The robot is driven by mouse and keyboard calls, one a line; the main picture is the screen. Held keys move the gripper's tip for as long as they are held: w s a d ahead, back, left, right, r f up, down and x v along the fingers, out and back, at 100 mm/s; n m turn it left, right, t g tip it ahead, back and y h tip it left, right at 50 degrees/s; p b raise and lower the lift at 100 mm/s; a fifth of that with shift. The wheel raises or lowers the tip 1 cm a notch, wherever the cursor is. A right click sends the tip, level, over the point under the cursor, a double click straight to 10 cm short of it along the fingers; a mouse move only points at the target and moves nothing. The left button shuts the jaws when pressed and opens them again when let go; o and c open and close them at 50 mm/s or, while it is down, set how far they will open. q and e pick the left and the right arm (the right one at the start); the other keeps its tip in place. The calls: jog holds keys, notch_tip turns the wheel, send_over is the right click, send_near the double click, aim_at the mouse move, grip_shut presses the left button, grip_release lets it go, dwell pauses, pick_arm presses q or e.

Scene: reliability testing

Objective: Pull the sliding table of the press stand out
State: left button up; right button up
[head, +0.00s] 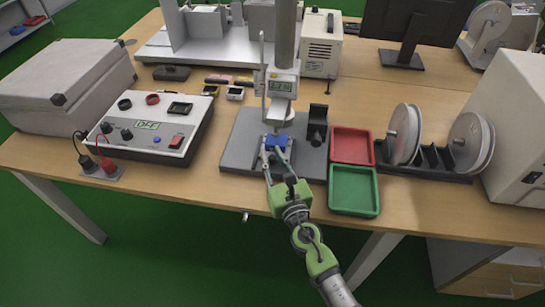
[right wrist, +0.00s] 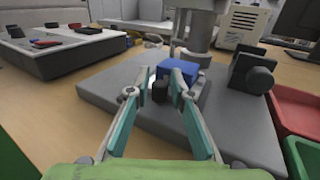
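The press stand has a grey base (head: 240,145), a round column (head: 284,40) and a gauge with a digital display (head: 282,86). Under the press head sits a blue block (head: 279,141), also seen in the right wrist view (right wrist: 183,70). A small black knob (right wrist: 160,91) is at the near side of the blue block, low over the base. My right gripper (head: 274,154) is at the front of the stand. In the right wrist view its fingers (right wrist: 153,75) are apart, one on each side of the knob; contact cannot be told. The sliding table is largely hidden. My left gripper is not in view.
A red tray (head: 352,146) and a green tray (head: 353,191) are right of the stand, with reels (head: 404,135) beyond. A power supply box (head: 150,125) is to the left. A black clamp-like part (head: 317,124) stands on the base's right side. The table's front edge is close.

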grip_shut()
jog(key=s, duration=0.5)
jog(key=s+a, duration=0.1)
jog(key=s, duration=0.2)
jog(key=shift+s, duration=0.2)
grip_release()
jog(key=v, duration=1.2)
